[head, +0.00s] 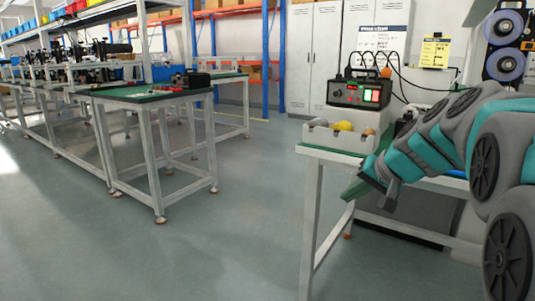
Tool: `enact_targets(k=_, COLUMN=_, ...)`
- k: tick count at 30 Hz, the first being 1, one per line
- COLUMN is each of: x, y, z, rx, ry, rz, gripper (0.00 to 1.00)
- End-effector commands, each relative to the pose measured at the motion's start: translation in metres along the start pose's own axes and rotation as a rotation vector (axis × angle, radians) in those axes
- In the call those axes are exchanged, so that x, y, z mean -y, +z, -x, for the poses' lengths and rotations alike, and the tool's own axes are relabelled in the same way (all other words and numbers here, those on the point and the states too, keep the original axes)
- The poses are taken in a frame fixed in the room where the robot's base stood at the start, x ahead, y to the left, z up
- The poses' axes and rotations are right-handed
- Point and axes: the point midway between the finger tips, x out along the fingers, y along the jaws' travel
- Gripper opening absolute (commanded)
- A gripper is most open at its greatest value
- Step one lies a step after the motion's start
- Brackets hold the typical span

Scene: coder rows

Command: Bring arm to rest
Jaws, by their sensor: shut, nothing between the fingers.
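My arm (440,130), grey and teal, reaches in from the right edge of the head view. It bends down to the left over the near workbench (333,158). My gripper (386,196) is at its lower end, dark and small, pointing down by the bench's front edge. It is shut with nothing in it. The fingertips are small and partly merge with the wrist, and I cannot tell how far they are from the bench edge.
On the near bench stand a white bin (335,139) with a yellow item (342,126) and a black device (358,93) with lit buttons. A long green-topped bench row (140,94) stands at left. The grey floor (225,215) between is clear. Lockers stand behind.

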Motion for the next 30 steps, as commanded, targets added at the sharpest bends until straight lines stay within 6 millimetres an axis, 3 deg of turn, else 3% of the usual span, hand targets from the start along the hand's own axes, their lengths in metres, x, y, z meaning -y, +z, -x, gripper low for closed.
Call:
enact_targets(k=1, x=0.003, y=0.035, z=0.0, rx=0.065, ry=0.028, rz=0.018, gripper=0.0)
enact_targets(k=3, x=-0.004, y=0.084, z=-0.003, rx=0.159, ry=0.077, rz=0.039, gripper=0.0)
enact_targets(k=9, x=-0.039, y=0.217, z=0.011, rx=0.407, ry=0.231, rz=0.128, gripper=0.0)
enact_targets(k=12, x=-0.064, y=0.278, z=0.028, rx=0.523, ry=0.315, rz=0.186, gripper=0.0)
enact_targets(k=15, x=-0.09, y=0.324, z=0.045, rx=0.618, ry=0.393, rz=0.243, gripper=0.0)
enact_targets(k=18, x=-0.112, y=0.353, z=0.061, rx=0.68, ry=0.454, rz=0.29, gripper=0.0)
enact_targets(k=21, x=-0.127, y=0.371, z=0.07, rx=0.72, ry=0.494, rz=0.32, gripper=0.0)
enact_targets(k=30, x=-0.134, y=0.377, z=0.075, rx=0.733, ry=0.512, rz=0.332, gripper=0.0)
